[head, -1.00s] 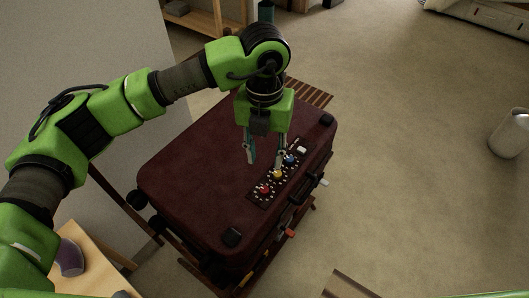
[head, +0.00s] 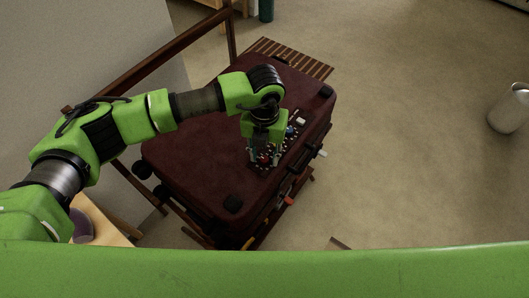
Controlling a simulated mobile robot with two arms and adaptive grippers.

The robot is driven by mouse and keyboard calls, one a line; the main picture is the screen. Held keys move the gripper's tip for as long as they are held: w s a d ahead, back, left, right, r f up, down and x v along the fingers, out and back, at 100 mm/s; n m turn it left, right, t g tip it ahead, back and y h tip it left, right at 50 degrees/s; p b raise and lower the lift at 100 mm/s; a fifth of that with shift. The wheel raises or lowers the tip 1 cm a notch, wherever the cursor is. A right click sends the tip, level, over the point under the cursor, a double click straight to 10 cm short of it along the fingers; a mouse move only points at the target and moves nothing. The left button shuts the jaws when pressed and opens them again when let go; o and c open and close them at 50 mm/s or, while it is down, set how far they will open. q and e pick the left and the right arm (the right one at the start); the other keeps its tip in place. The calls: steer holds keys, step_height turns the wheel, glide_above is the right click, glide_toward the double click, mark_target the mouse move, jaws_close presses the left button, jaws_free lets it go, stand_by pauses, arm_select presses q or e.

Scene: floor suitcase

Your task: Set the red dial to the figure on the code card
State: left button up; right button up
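The dark red suitcase (head: 195,150) lies flat on a wooden slatted rack. A dark dial panel (head: 261,169) runs along its right-hand edge. The red dial (head: 263,160) is at the near end and the blue dial (head: 289,131) is farther up. The yellow dial is hidden by my gripper. My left gripper (head: 264,158) points down over the red dial, with its fingers apart on either side of it. I cannot tell whether they touch it. The dial's figures are too small to read. I cannot make out a code card. My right gripper is out of view.
A small white piece (head: 300,121) sits at the panel's far end. White (head: 322,154) and red (head: 289,201) levers stick out of the suitcase's side. A pale canister (head: 509,108) stands on the open floor at right. A small wooden table (head: 108,222) is at lower left.

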arm_select(q)
steer(key=shift+f, duration=0.1)
jaws_close()
steer(key=shift+n, duration=0.3)
steer(key=shift+n+b, duration=0.7)
steer(key=shift+n, duration=0.5)
steer(key=shift+n+b, duration=0.45)
steer(key=shift+n, duration=1.45)
